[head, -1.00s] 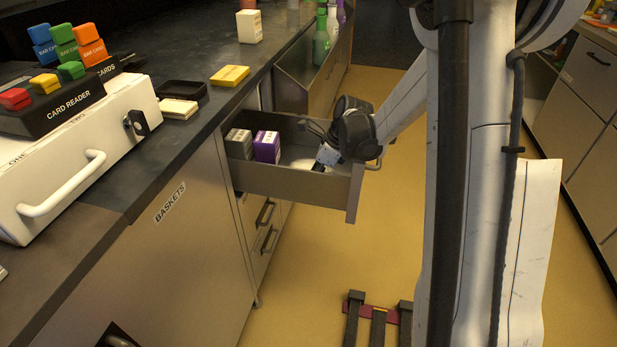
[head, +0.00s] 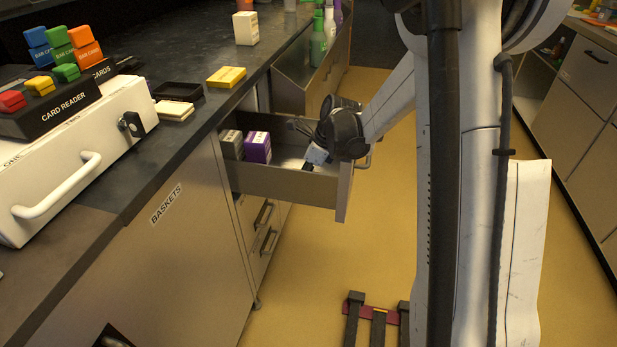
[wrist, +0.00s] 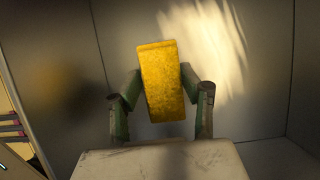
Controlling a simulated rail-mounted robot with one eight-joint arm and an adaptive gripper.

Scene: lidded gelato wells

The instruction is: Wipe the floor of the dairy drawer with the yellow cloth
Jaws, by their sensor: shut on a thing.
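The yellow cloth (wrist: 161,85) is a folded pad pinched upright between the two fingers of my gripper (wrist: 160,82) in the wrist view. The dairy drawer (head: 285,184) is pulled out below the counter in the head view. My gripper (head: 305,163) is inside it, right of the boxes and near its front panel. In the head view the cloth is hidden by my gripper and the drawer wall. The drawer's grey floor (wrist: 265,70) has a bright patch of light. I cannot tell whether the cloth touches it.
A purple box (head: 257,147) and a grey box (head: 232,144) stand at the drawer's left inner end. On the counter are a yellow block (head: 226,77), a white box (head: 245,28) and a card reader (head: 62,104). The drawer's low walls surround my gripper.

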